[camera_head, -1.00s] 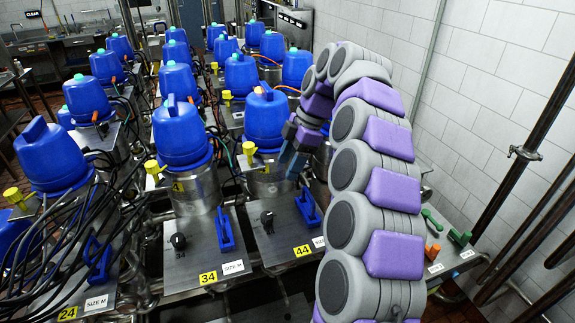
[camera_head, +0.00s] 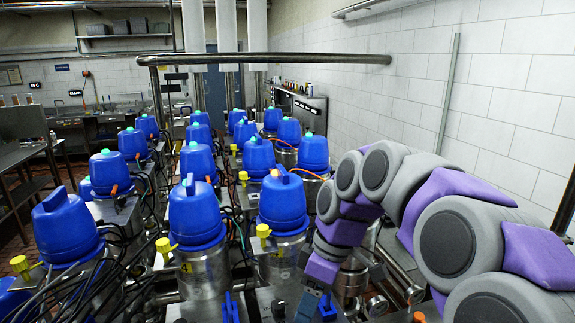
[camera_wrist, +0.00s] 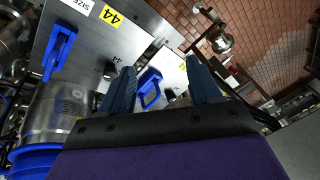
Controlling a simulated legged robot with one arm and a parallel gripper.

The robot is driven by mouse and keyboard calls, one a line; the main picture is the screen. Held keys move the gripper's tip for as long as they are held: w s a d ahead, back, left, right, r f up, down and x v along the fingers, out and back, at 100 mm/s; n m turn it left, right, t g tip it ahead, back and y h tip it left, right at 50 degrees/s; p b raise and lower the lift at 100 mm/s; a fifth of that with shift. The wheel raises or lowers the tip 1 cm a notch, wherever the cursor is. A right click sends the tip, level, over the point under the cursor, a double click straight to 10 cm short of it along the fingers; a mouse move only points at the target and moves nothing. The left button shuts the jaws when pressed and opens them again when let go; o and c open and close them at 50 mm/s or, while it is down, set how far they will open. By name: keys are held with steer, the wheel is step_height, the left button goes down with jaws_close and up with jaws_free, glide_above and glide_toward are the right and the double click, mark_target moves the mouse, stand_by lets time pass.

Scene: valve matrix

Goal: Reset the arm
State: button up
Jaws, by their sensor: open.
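My arm (camera_head: 440,205), grey and purple, bends in from the lower right of the head view and curls down at its end. My gripper (camera_head: 317,306) points down near the bottom edge, in front of the nearest blue-topped vessels. In the wrist view its two dark fingers (camera_wrist: 160,78) are spread apart with nothing held. Past the fingers lies a blue handle (camera_wrist: 151,88) on a metal plate; I cannot tell its distance. Another blue handle (camera_wrist: 60,48) sits on the plate labelled 44, left of the fingers.
Rows of blue-topped steel vessels (camera_head: 198,215) with yellow valves (camera_head: 165,246) and loose cables fill the left and middle. A horizontal pipe (camera_head: 265,58) crosses above them. A white tiled wall (camera_head: 500,75) stands on the right. A brick-tiled floor (camera_wrist: 245,55) shows in the wrist view.

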steer(key=s+d+f+m+h, duration=0.1)
steer(key=s+d+f+m, duration=0.2)
steer(key=s, duration=0.5)
steer(key=s+d+f+m+h+b, duration=0.1)
steer(key=s+d+f+m, duration=0.2)
steer(key=s+f+m, duration=0.3)
steer(key=s+d+f+m+h+b, duration=0.1)
steer(key=s+d+f+m, duration=0.2)
steer(key=s, duration=0.9)
step_height(320, 180, down, 3)
steer(key=shift+s+d+r+m, duration=0.2)
steer(key=shift+d+m, duration=0.1)
steer(key=shift+m, duration=0.5)
